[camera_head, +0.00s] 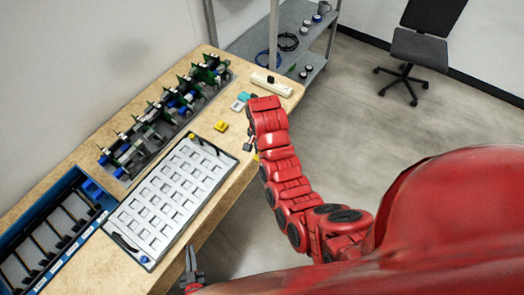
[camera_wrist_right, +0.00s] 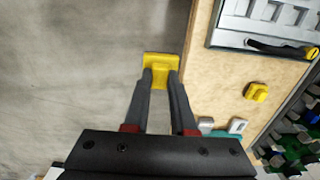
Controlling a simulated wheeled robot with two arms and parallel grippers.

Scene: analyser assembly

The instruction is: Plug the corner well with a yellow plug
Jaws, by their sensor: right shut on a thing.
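My right gripper (camera_wrist_right: 160,82) is shut on a yellow plug (camera_wrist_right: 157,66), held between its fingertips beyond the table edge, over the floor side. In the head view the right gripper (camera_head: 248,146) is mostly hidden by its own arm. A white tray (camera_head: 118,224) with a grid of square wells lies on the table; part of it shows at the top right of the wrist view. A second yellow plug (camera_head: 221,126) lies loose on the table near the tray. My left gripper (camera_head: 189,251) is at the tray's front edge, seen edge-on; its opening is unclear.
White and teal pieces (camera_head: 239,105) lie beyond the loose plug. A small yellow part (camera_head: 192,136) sits at the tray's far corner. A rack of green boards (camera_head: 151,126) stands behind the tray. A blue bin (camera_head: 66,262) is at left. A power strip (camera_head: 271,85) lies at the far end.

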